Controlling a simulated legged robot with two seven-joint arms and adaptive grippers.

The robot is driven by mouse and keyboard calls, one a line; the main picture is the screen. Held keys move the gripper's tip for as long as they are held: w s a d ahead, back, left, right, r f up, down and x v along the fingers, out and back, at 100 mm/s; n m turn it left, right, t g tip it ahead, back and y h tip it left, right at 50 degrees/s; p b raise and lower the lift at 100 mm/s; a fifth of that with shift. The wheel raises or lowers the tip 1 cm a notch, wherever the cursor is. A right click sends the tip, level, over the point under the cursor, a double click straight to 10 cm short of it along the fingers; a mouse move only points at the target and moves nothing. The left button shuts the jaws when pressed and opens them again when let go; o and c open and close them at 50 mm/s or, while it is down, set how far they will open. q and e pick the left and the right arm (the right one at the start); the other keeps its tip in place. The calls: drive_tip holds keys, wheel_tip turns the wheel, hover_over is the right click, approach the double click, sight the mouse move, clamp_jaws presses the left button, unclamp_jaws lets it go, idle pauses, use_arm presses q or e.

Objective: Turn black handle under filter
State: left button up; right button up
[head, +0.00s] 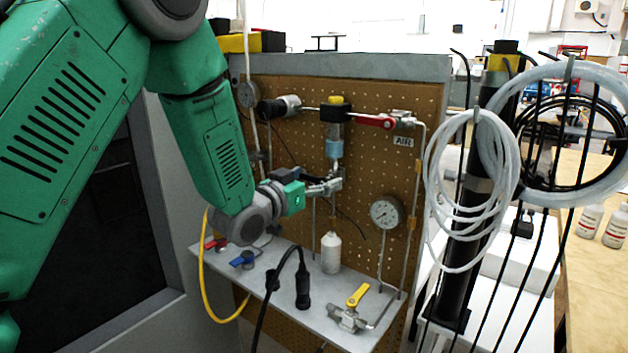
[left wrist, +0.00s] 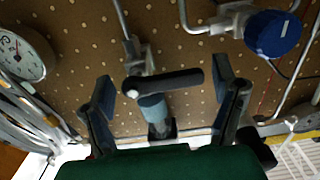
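The filter (head: 334,148), with a bluish bowl, hangs on the brown pegboard in the head view. It also shows in the left wrist view (left wrist: 153,110). The black handle (left wrist: 165,82) lies roughly crosswise in front of the filter in the left wrist view. My left gripper (head: 332,184) is just below the filter in the head view. In the left wrist view my left gripper (left wrist: 163,92) is open, with one finger on each side of the handle. I see gaps on both sides; contact is not visible. My right gripper is not in view.
A pressure gauge (head: 387,211) is right of the gripper. A red-handled valve (head: 378,121) sits above. The shelf (head: 318,300) below holds a white bottle (head: 331,252), a black plug (head: 302,290) and a yellow-handled valve (head: 356,296). A blue knob (left wrist: 272,33) shows in the wrist view.

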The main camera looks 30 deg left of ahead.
use_arm(q)
drive_tip(key=shift+d, duration=0.15)
drive_tip(key=c, duration=0.8)
drive_tip(key=shift+a, duration=0.2)
drive_tip(key=shift+c, duration=0.2)
drive_tip(key=shift+a+f, duration=0.1)
drive_tip(key=n, duration=0.1)
drive_tip(key=n+p, duration=0.1)
drive_tip(key=n, duration=0.1)
drive_tip(key=shift+f+n, duration=0.3)
drive_tip(key=shift+f, duration=0.1)
drive_tip(key=shift+s+d+f+n+b, duration=0.1)
drive_tip(key=shift+d+f+n+b, duration=0.3)
drive_tip(key=shift+n, duration=1.95)
drive_tip(key=shift+d+f+n+b, duration=0.35)
drive_tip(key=shift+d+n+b, duration=0.1)
drive_tip(key=shift+n, duration=1.95)
drive_tip(key=shift+s+d+f+n+b, duration=0.1)
drive_tip(key=shift+d+f+n+b, duration=0.3)
drive_tip(key=shift+n, duration=1.95)
